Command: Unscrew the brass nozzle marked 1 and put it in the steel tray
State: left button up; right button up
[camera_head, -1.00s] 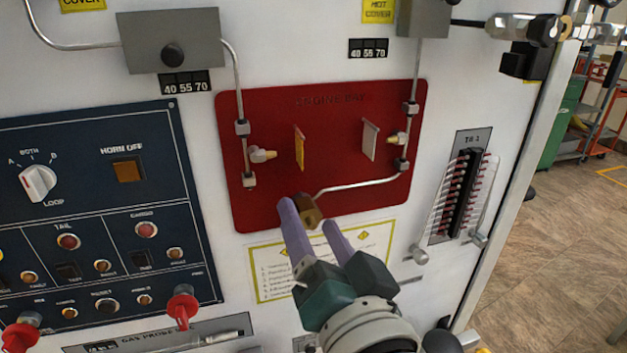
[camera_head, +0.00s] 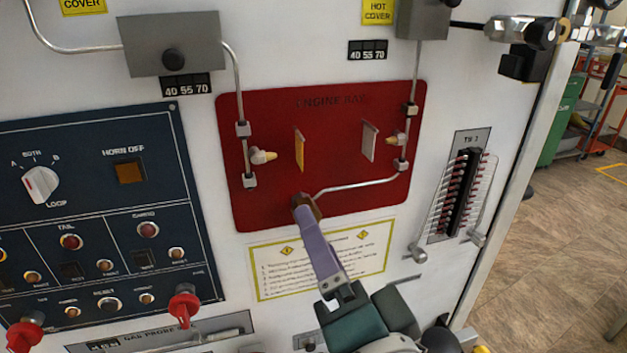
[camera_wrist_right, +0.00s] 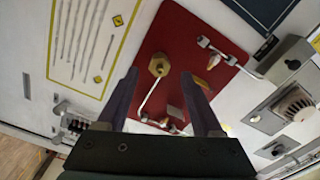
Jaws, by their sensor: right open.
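A brass hex nozzle (camera_wrist_right: 158,65) sits on the red panel (camera_head: 270,110), at the end of a thin metal tube (camera_head: 360,185). I cannot read a number on it. My right gripper (camera_head: 305,208) is in front of it, and in the head view its fingers partly hide it. In the right wrist view the open fingers (camera_wrist_right: 160,76) stand apart, with the nozzle between and just beyond their tips. Two smaller brass fittings with pale tips, a left one (camera_head: 262,156) and a right one (camera_head: 396,138), are higher on the panel. The steel tray and my left gripper are not in view.
A yellow flag (camera_head: 299,150) and a pale flag (camera_head: 369,141) stick out of the red panel. A dark blue switch panel (camera_head: 90,190) is to the left. A terminal block (camera_head: 459,195) is to the right. Floor shows beyond the panel's right edge.

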jog(key=shift+m, duration=0.7)
jog(key=m+b, duration=0.2)
jog(key=m, duration=0.4)
jog(key=shift+m, duration=0.4)
jog(key=shift+m+b, duration=0.65)
jog(key=shift+m, duration=1.15)
